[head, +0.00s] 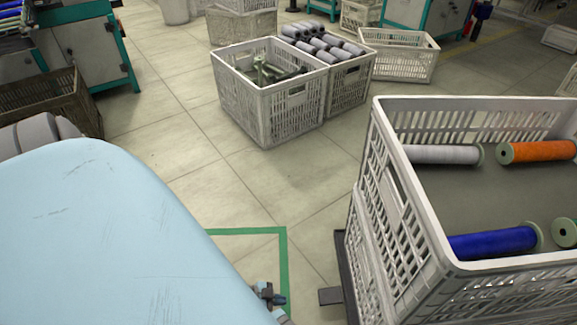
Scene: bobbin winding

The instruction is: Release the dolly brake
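A dark dolly frame (346,268) shows at the lower right, under stacked white crates (384,245). A flat dark pedal-like tab (329,296) sticks out from its left side, low near the floor; I cannot tell whether it is pressed or raised. My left gripper (273,297) is at the bottom centre, small and dark, left of the tab and apart from it in the picture. Much of it is hidden behind the light blue part of my arm, and its finger opening is not clear. My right gripper is not in view.
The top crate holds a grey, an orange (540,151) and a blue bobbin (492,243). Green floor tape (283,262) runs near my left gripper. Two white crates (268,110) with bobbins and other parts stand beyond. The tiled floor between is clear.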

